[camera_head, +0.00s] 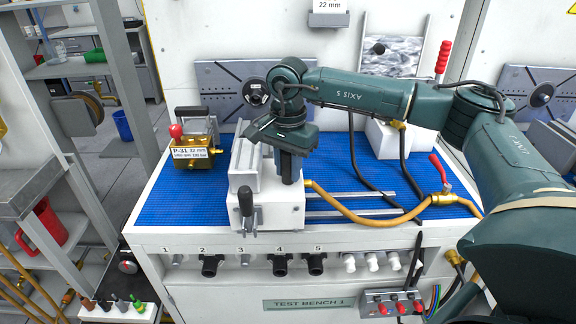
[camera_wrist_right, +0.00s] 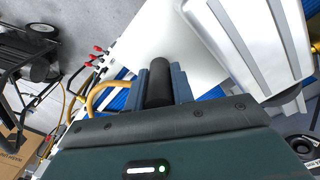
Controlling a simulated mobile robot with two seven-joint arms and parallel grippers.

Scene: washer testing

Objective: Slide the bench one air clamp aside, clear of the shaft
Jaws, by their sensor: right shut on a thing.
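The air clamp (camera_head: 268,213) is a white block with a ribbed upper part and a black front lever, at the left end of two metal rails on the blue mat. My right gripper (camera_head: 288,158) points down over it and is shut on its upright black handle. In the right wrist view the black handle (camera_wrist_right: 160,82) stands between the blue-grey fingers (camera_wrist_right: 161,88). A round dark hub (camera_head: 255,93), perhaps the shaft, sits on the grey slotted plate behind, above the clamp and apart from it. My left gripper is not in view.
A brass pump (camera_head: 196,158) labelled P-31 stands left of the clamp. The rails (camera_head: 350,196) to the right are bare, with a yellow hose (camera_head: 365,219) looping over them from the clamp. Black cables (camera_head: 357,165) lie behind. Numbered sockets line the bench front.

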